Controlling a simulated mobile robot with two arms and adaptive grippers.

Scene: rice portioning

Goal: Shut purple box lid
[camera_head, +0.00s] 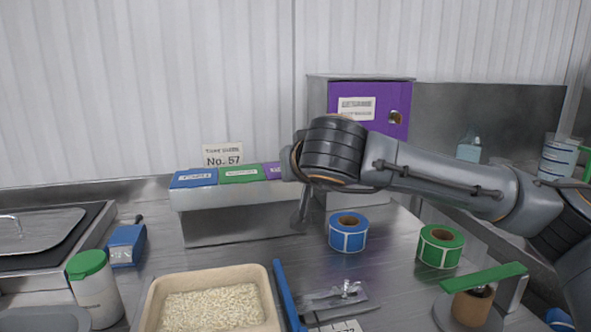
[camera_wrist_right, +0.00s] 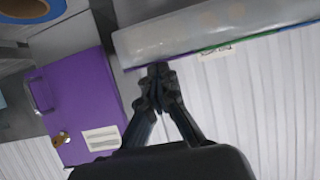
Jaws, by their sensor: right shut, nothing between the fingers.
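The purple lid (camera_head: 272,170) is at the right end of a row of labelled lids on a raised metal bin unit. Its visible left part lies about level with the green lid (camera_head: 241,173) and blue lid (camera_head: 194,178). My right wrist hides the rest, so I cannot tell if it is fully closed. My right gripper (camera_wrist_right: 158,73) is shut and empty in the right wrist view, its tips at the edge of the bin unit (camera_wrist_right: 200,35), close to a thin purple strip. I cannot tell whether they touch. My left gripper is not in view.
A purple-door cabinet (camera_head: 345,122) stands behind my right arm and fills the left of the wrist view (camera_wrist_right: 80,105). Blue (camera_head: 348,236) and green (camera_head: 441,246) label rolls stand on the counter. A rice tray (camera_head: 152,304) is in front. Bare metal lies between the bin unit and tray.

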